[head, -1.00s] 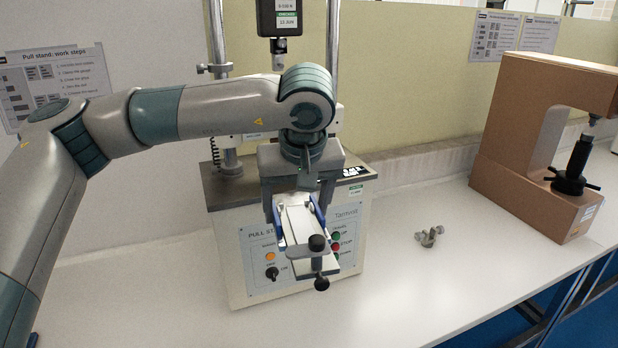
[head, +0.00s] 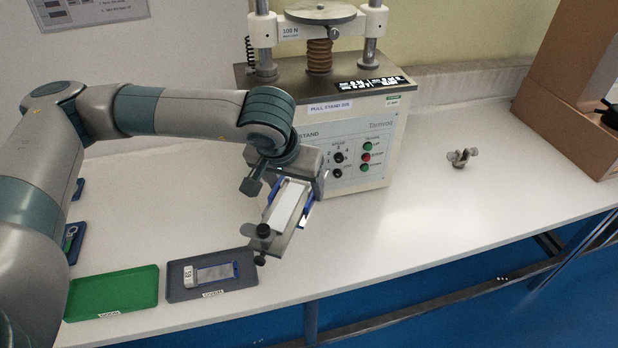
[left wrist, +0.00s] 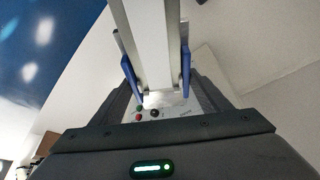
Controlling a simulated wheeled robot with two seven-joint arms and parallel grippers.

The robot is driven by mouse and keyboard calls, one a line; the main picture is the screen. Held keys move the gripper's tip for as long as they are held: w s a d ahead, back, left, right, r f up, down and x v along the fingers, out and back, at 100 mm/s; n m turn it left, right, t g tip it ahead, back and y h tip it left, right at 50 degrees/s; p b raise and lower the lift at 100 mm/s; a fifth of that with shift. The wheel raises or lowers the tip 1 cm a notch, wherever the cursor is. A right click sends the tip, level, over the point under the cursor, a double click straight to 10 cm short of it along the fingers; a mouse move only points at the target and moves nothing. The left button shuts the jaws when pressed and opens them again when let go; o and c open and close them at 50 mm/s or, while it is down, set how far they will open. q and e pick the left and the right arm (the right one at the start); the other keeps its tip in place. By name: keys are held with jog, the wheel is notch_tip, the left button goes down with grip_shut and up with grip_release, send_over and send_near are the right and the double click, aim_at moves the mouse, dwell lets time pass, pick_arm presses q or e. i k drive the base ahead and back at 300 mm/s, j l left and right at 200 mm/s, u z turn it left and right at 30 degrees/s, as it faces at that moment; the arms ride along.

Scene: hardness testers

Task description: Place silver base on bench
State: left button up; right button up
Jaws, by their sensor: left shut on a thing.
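The silver base (head: 287,206) is a long, pale metal piece with a black knob at its lower end. My left gripper (head: 290,196) is shut on it, with blue finger pads on its two sides, and holds it tilted above the bench in front of the pull stand. In the left wrist view the silver base (left wrist: 152,40) runs up between the blue fingers (left wrist: 157,75). The white bench (head: 430,215) lies below. My right gripper is not in view.
The pull stand (head: 345,150) stands behind my gripper. A green tray (head: 112,290) and a grey tray (head: 180,283) with a small labelled device (head: 212,273) lie at the front left. A small metal clamp (head: 462,157) lies right. The bench between clamp and stand is clear.

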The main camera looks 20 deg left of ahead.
aim_at(503, 178)
jog(key=i+l+z, duration=0.35)
jog(key=l, duration=0.15)
jog(key=i+l+z, duration=0.75)
jog(key=l, duration=0.1)
